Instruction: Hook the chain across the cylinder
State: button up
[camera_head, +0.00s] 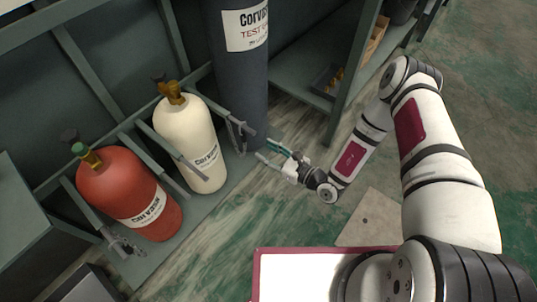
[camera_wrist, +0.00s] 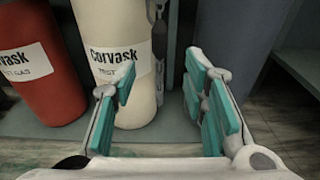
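A cream cylinder (camera_head: 190,140) with a brass valve stands upright in the rack, between a red cylinder (camera_head: 130,195) and a tall dark cylinder (camera_head: 240,80). A grey chain (camera_head: 238,133) hangs at the rack divider just right of the cream cylinder. In the wrist view this chain (camera_wrist: 159,45) hangs beyond the fingers, beside the cream cylinder (camera_wrist: 112,40). My gripper (camera_head: 269,152) is open and empty, low in front of the dark cylinder's base, apart from the chain. Its teal finger pads (camera_wrist: 160,92) stand wide apart. The chain's end and any hook are too small to tell.
The green-grey rack frame (camera_head: 112,137) has divider bars between the cylinders. Another chain (camera_head: 122,243) hangs by the red cylinder's lower left. A shelf with a dark bin (camera_head: 328,80) is at right. A red-edged white panel (camera_head: 300,275) is in front. Floor before the rack is clear.

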aim_at(246, 140)
jog(key=shift+b+x, duration=1.45)
jog(key=shift+x, duration=3.5)
grip_shut()
